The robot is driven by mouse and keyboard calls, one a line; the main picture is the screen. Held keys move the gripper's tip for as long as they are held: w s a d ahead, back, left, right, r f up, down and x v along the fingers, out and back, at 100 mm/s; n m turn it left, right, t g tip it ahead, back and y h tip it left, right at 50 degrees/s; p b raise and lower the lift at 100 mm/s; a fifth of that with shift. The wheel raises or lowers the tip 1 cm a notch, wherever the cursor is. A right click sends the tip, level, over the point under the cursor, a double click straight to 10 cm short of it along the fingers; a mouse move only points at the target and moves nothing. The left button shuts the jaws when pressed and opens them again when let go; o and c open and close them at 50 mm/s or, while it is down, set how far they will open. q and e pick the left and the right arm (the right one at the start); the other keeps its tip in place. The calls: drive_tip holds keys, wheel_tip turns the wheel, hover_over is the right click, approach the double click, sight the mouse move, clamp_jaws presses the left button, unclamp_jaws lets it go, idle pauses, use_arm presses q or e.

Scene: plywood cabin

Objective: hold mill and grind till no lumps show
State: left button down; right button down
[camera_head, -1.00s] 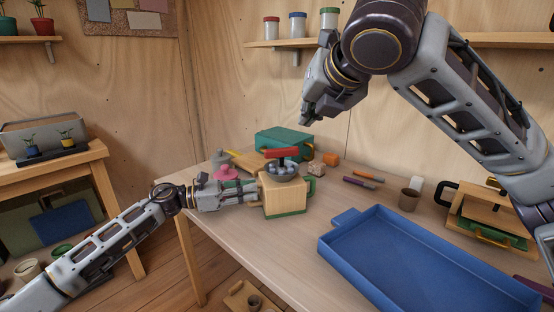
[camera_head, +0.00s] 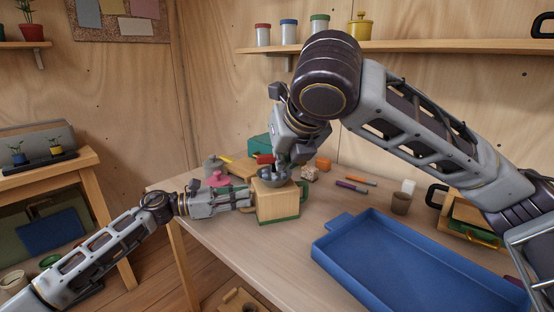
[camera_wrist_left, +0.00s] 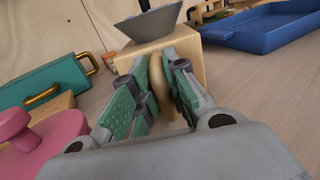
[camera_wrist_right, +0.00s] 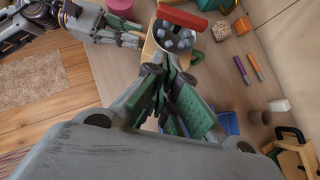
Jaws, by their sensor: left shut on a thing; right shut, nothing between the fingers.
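The mill (camera_head: 277,207) is a wooden box with a green base, standing upright on the table. On top is a grey hopper bowl (camera_wrist_right: 167,42); several grey lumps (camera_wrist_right: 182,39) show in it in the right wrist view. A red crank bar (camera_wrist_right: 182,15) lies across the hopper's far side. My left gripper (camera_head: 250,197) is shut on the mill's side; in the left wrist view its green pads close around a rounded wooden part (camera_wrist_left: 155,75). My right gripper (camera_head: 286,168) is shut and empty, pointing down close to the hopper, partly hiding it. I cannot tell whether it touches.
A blue tray (camera_head: 405,268) takes up the table's right front. A teal box (camera_wrist_left: 42,88) and a pink lidded thing (camera_wrist_left: 50,140) are near the mill. A brown cup (camera_head: 400,203), markers (camera_head: 351,187) and an orange block (camera_head: 323,164) lie behind.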

sight(274, 163)
drive_tip(key=shift+w+r+x, duration=0.3)
drive_tip(key=shift+r+x, duration=0.05)
drive_tip(key=shift+x, duration=1.7)
drive_tip(key=shift+w+r+x, duration=0.3)
drive_tip(key=shift+w+x, duration=0.05)
drive_tip(key=shift+x, duration=1.75)
drive_tip(key=shift+w+r+x, duration=0.3)
drive_tip(key=shift+r+x, duration=0.05)
drive_tip(key=shift+x, duration=1.7)
drive_tip(key=shift+a, duration=0.15)
drive_tip(key=shift+w+a, duration=0.1)
drive_tip(key=shift+a, duration=0.15)
